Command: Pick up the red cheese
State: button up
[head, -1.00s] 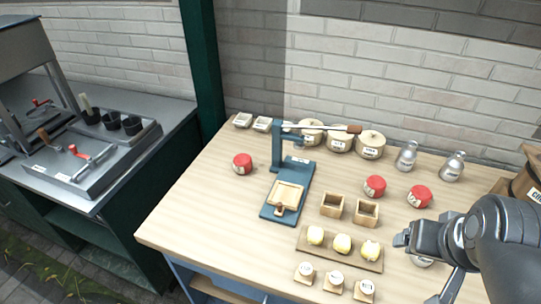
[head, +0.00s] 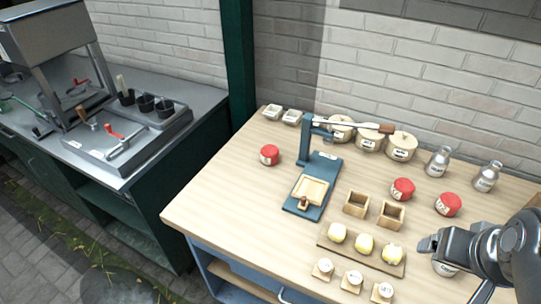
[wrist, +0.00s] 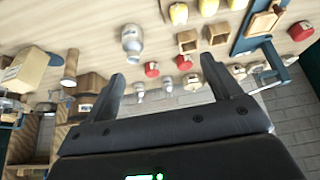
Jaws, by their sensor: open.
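Three red cheeses with white labels lie on the wooden worktable. One red cheese (head: 269,155) is alone left of the blue press. A second (head: 402,190) and a third (head: 448,204) lie right of the press, in front of the metal bottles. The wrist view also shows red cheeses at its middle (wrist: 152,69), (wrist: 184,62) and one at the upper right (wrist: 301,30). My gripper (head: 428,244) is at the table's right side, nearer the camera than the right-hand cheeses. Its fingers (wrist: 163,71) are apart in the wrist view and hold nothing.
The blue press (head: 318,180) with its long lever stands mid-table. Wooden boxes (head: 356,203), a board of yellow pieces (head: 330,244) and small labelled blocks lie in front. Lidded pots (head: 401,147) and metal bottles (head: 439,161) line the back. Table between left cheese and front edge is clear.

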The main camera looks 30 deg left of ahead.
jog(key=w+a+r, duration=0.3)
jog(key=w+a, duration=0.1)
jog(key=w, duration=0.4)
jog(key=n+g+y, duration=0.1)
jog(key=n, duration=0.2)
send_over(270, 150)
jog(key=s+d, duration=0.2)
jog(key=s, duration=0.2)
notch_tip(270, 150, down, 15)
jog(key=x, duration=0.3)
jog(key=a+x, duration=0.1)
jog(key=x, duration=0.6)
jog(key=shift+w+a+f, duration=0.2)
jog(key=shift+f, duration=0.1)
jog(key=shift+r, duration=0.1)
jog(key=c, duration=1.2)
